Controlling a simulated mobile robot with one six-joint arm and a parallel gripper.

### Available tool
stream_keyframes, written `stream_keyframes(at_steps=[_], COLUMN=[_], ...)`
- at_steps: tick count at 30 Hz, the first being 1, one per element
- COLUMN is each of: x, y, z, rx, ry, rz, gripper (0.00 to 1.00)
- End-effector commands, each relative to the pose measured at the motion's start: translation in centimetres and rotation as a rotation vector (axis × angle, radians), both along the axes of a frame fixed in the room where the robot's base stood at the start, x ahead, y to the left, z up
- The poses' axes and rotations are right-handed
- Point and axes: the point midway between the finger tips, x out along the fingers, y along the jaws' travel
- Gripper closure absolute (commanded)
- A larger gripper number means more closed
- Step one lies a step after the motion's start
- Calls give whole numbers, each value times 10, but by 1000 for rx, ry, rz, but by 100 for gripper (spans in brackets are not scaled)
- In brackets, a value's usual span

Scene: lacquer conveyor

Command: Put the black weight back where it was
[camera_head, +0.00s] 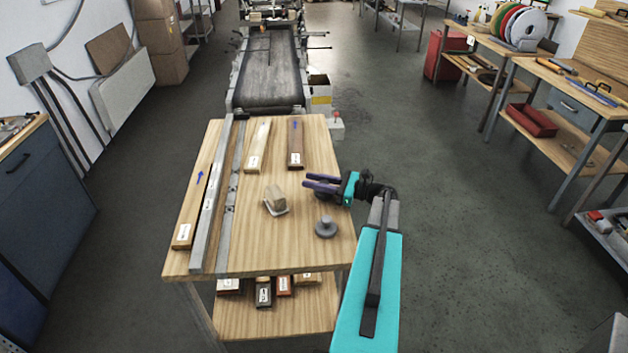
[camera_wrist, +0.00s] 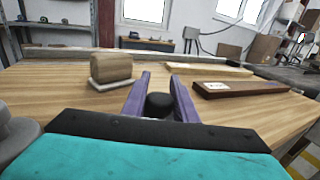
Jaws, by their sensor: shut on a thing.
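My gripper (camera_head: 320,184) has purple fingers and reaches in from the right over the wooden table. In the wrist view my gripper (camera_wrist: 158,88) is shut on the black weight (camera_wrist: 159,105), whose rounded dark top shows between the fingers. Its lower part is hidden by my gripper's body. In the head view the black weight cannot be made out clearly. I cannot tell whether it touches the table. A grey knobbed weight (camera_head: 326,227) stands on the table, nearer the camera than my gripper; its edge shows at left in the wrist view (camera_wrist: 15,132).
A wood block on a pale pad (camera_head: 275,201) sits left of my fingers. A pale board (camera_head: 258,146) and a dark board (camera_head: 295,144) lie toward the far edge. A metal rail (camera_head: 210,197) runs along the left. A conveyor (camera_head: 270,70) stands beyond the table.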

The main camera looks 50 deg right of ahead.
Motion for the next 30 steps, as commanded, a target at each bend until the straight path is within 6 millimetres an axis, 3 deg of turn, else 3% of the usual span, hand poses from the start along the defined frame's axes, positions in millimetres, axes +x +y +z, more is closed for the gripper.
stream_keyframes(at_steps=[14,15,17,30], x=[0,1,0,0], y=[1,1,1,1], z=[-4,-4,-4,-2], rx=[0,-1,-1,-1], ry=[-2,0,0,0], rz=[1,1,1,1], gripper=[100,68,57,56])
